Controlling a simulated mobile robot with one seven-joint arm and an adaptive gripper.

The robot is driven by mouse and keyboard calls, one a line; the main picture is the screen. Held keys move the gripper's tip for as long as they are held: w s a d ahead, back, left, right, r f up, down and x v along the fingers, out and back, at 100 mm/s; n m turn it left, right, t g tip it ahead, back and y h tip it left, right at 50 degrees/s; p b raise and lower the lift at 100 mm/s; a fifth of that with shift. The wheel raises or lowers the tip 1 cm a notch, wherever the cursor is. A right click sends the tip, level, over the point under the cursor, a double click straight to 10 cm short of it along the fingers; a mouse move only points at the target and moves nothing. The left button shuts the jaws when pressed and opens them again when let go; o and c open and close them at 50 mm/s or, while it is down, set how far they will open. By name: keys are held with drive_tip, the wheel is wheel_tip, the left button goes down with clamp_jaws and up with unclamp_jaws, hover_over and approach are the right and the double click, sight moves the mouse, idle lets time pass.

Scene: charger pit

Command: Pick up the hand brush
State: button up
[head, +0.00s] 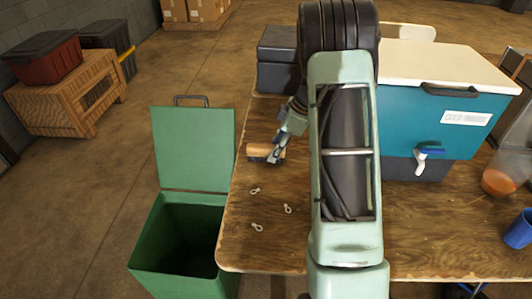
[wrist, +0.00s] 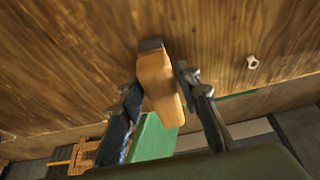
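The hand brush (head: 265,150) has a light wooden body and a dark part along its lower side. It is near the left edge of the wooden table in the head view. My gripper (head: 279,150) reaches down to its right part from the upper right. In the wrist view the brush (wrist: 157,82) lies between the two fingers of my gripper (wrist: 158,78), with the fingertips close against both sides. The gripper looks shut on it. Whether the brush touches the table or is slightly raised is hard to tell.
Several small metal pieces (head: 287,209) lie on the wooden table (head: 265,245). An open green bin (head: 160,240) stands against the table's left side. A blue cooler (head: 430,110) and a dark box (head: 277,62) stand behind. A blue cup (head: 519,230) is at the right.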

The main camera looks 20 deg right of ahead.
sight(272, 146)
clamp_jaws()
drive_tip(key=shift+r, duration=0.15)
drive_tip(key=shift+r, duration=0.25)
wheel_tip(272, 146, up, 2)
drive_tip(key=shift+r, duration=0.1)
drive_tip(key=s+a+r, duration=0.3)
drive_tip(key=s+r, duration=0.2)
drive_tip(key=s, duration=0.1)
drive_tip(key=s+a+r, duration=0.2)
drive_tip(key=s+r, duration=0.3)
drive_tip(key=s, duration=0.1)
drive_tip(key=shift+s+a, duration=0.4)
